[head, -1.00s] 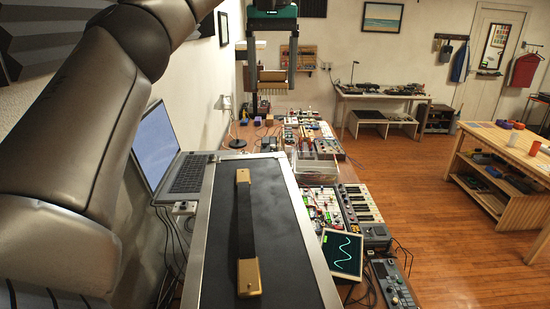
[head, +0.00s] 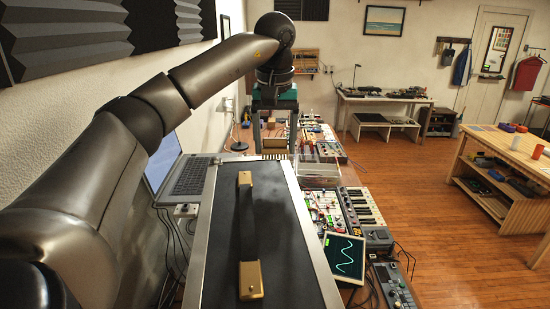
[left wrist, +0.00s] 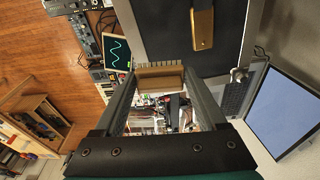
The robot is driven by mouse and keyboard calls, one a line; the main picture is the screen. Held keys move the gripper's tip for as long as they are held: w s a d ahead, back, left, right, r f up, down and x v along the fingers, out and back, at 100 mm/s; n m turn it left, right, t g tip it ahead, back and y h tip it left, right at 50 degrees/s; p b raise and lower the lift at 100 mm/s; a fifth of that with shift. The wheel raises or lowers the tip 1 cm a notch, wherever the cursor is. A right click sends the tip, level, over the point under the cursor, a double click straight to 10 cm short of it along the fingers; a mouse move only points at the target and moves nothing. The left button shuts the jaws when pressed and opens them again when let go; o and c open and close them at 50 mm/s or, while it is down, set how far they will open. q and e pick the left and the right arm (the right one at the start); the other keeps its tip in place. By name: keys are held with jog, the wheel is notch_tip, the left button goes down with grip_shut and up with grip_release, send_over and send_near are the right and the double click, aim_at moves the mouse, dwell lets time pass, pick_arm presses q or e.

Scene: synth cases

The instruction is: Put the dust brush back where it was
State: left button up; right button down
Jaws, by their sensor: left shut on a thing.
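My left gripper (head: 274,142) is shut on the dust brush (head: 274,146), which has a tan wooden block and a row of pale bristles. In the head view the brush shows just over the far edge of the black case (head: 222,220); I cannot tell whether the bristles touch anything. In the left wrist view the brush (left wrist: 160,80) sits between the two fingers of the gripper (left wrist: 160,84), with its bristles toward the case (left wrist: 165,45). My right gripper is not in view.
A laptop (head: 188,175) stands open left of the case. A clear tray (head: 317,171), a small keyboard (head: 364,208) and a screen with a green wave (head: 344,256) lie along the right side. Several electronic modules crowd the bench behind. The case top is clear except for its handle.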

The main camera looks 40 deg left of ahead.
aim_at(275, 148)
pick_arm(q)
jog(key=shift+f, duration=1.85)
jog(key=o, duration=1.2)
jog(key=shift+f, duration=0.15)
jog(key=shift+o, duration=0.2)
notch_tip(275, 148, up, 12)
jog(key=s+d, duration=0.1)
jog(key=shift+s, duration=0.2)
jog(key=shift+d, duration=0.1)
